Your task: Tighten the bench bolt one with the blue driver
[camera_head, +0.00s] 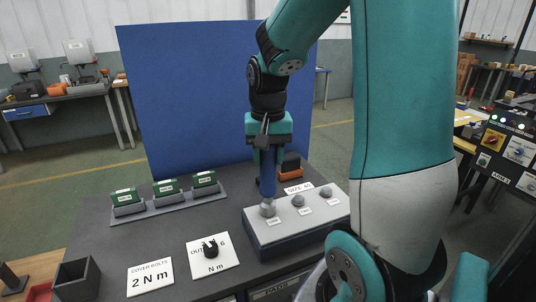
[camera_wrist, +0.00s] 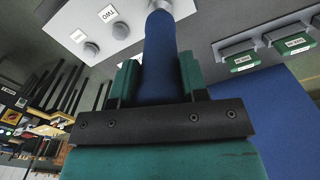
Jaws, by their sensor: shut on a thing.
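My gripper (camera_head: 268,160) is shut on the blue driver (camera_head: 268,186), which it holds upright, pointing down. The driver also shows between my fingers in the wrist view (camera_wrist: 159,55). Its lower end is over bench bolt one (camera_head: 267,209), the leftmost of three grey bolts on the grey block (camera_head: 285,234). It appears to meet the bolt head, but exact seating cannot be told. Bolt two (camera_head: 298,200) and bolt three (camera_head: 326,192) stand to its right in the head view. In the wrist view, bolt two (camera_wrist: 120,29) and bolt three (camera_wrist: 91,48) are left of the driver.
A rack (camera_head: 182,205) with green labelled boxes stands left of the block. A black knob (camera_head: 210,249) sits on a "N m" card (camera_head: 226,260), near a "2 N m" card (camera_head: 150,277). An orange-and-black item (camera_head: 290,172) is behind the block. A blue panel (camera_head: 190,100) rises behind.

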